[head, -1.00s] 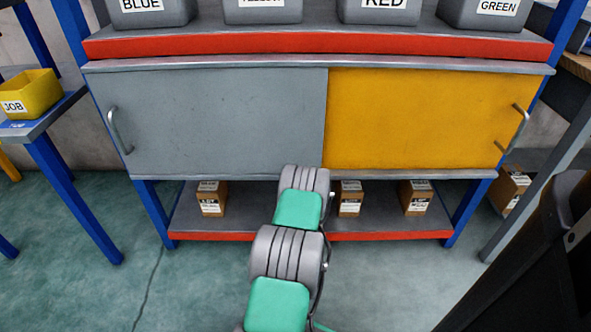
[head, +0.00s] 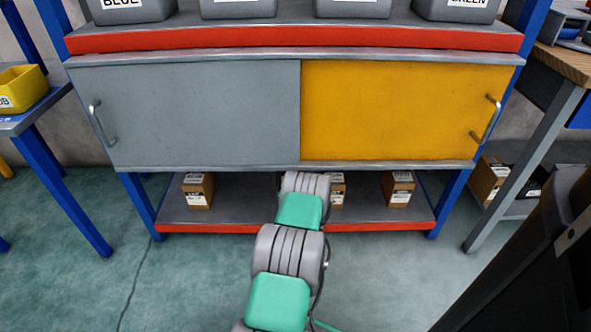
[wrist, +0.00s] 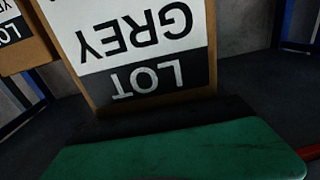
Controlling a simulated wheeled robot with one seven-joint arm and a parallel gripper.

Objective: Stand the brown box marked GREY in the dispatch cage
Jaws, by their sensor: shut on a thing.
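The brown box marked GREY (wrist: 146,88) fills the upper middle of the wrist view. Its white and black label reads LOT GREY, upside down in that picture. My gripper (wrist: 160,118) shows as a dark and green shape at the box's near edge and is shut on the box. In the head view my arm reaches to the lower shelf, and its links hide my gripper and the held box. I cannot make out the dispatch cage in either view.
The lower shelf (head: 240,212) holds other brown boxes, at left (head: 198,190), behind my arm (head: 338,190) and at right (head: 398,188). Above it is a cabinet with a grey door (head: 190,115) and a yellow door (head: 390,110). A workbench (head: 545,60) stands right; a small table with a yellow bin (head: 22,88) stands left.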

